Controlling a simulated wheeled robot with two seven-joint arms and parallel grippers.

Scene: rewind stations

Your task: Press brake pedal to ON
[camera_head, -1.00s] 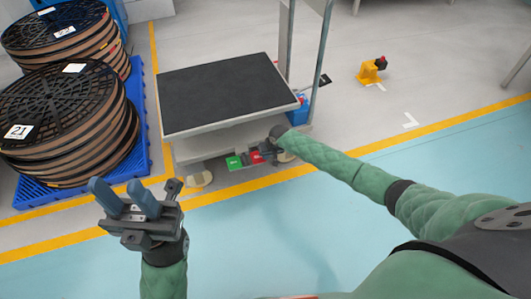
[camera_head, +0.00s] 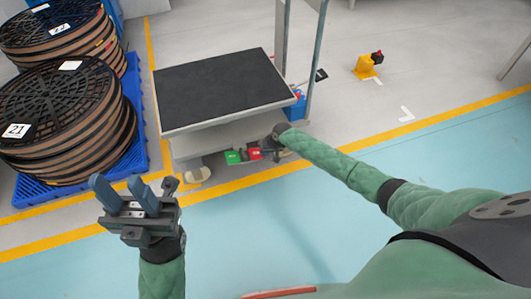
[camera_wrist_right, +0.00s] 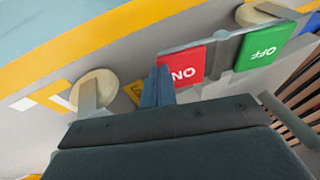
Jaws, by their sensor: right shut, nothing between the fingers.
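The brake pedals sit low at the front edge of a cart (camera_head: 224,92) with a black top. The red ON pedal (camera_wrist_right: 184,66) shows in the right wrist view, and in the head view (camera_head: 254,154) it is beside my right gripper. The green OFF pedal (camera_wrist_right: 262,47) is next to it; it also shows in the head view (camera_head: 233,157). My right gripper (camera_wrist_right: 158,75) is shut and empty. Its fingertips are at the red pedal's edge; I cannot tell whether they touch it. My left gripper (camera_head: 124,192) is open and empty, away from the cart.
Stacks of black reels (camera_head: 62,105) stand on a blue pallet (camera_head: 140,110) left of the cart. Yellow floor lines (camera_head: 235,186) run in front of the cart. Floor in front is clear.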

